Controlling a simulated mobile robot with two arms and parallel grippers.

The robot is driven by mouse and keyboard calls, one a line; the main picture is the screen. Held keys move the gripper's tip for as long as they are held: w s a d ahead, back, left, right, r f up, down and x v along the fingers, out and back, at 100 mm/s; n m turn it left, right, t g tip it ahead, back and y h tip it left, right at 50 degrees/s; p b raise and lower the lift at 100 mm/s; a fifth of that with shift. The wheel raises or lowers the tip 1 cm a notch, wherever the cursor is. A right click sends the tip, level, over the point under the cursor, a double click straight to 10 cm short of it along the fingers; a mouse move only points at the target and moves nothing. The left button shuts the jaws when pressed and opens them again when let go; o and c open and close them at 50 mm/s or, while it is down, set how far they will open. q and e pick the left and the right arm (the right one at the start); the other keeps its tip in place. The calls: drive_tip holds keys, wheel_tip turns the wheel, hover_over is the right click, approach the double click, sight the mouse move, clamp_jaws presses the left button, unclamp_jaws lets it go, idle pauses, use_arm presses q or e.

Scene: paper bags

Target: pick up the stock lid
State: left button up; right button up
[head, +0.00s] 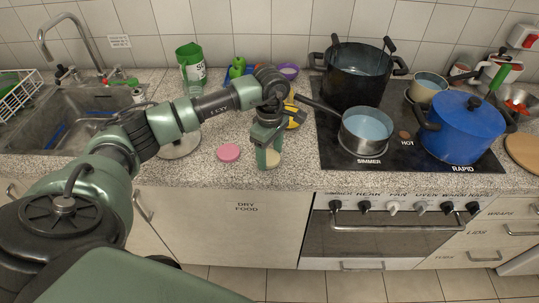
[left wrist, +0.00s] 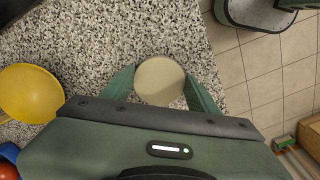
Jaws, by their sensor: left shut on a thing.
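My left gripper (head: 268,160) points down at the front of the speckled counter, to the left of the stove. In the left wrist view, the fingers (left wrist: 160,88) sit on either side of a cream round lid (left wrist: 160,80) and are shut on it. The lid also shows low between the fingers in the head view (head: 273,158). I see no writing on it, so I cannot confirm that it is the stock lid. I cannot tell whether it touches the counter. My right gripper is not in view.
A pink disc (head: 228,153) lies left of my gripper. A black pot (head: 358,75), a steel saucepan (head: 367,130) and a blue pot (head: 462,130) stand on the stove. A green container (head: 190,65) stands at the back. The sink (head: 60,115) is far left.

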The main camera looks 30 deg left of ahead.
use_arm(q)
wheel_tip(320, 180, up, 15)
drive_tip(key=b, duration=0.3)
wheel_tip(320, 180, up, 5)
hover_over(270, 157)
drive_tip(key=shift+s+p, duration=0.15)
drive_tip(key=shift+p, duration=0.15)
drive_tip(key=shift+d, duration=0.1)
idle(0.4)
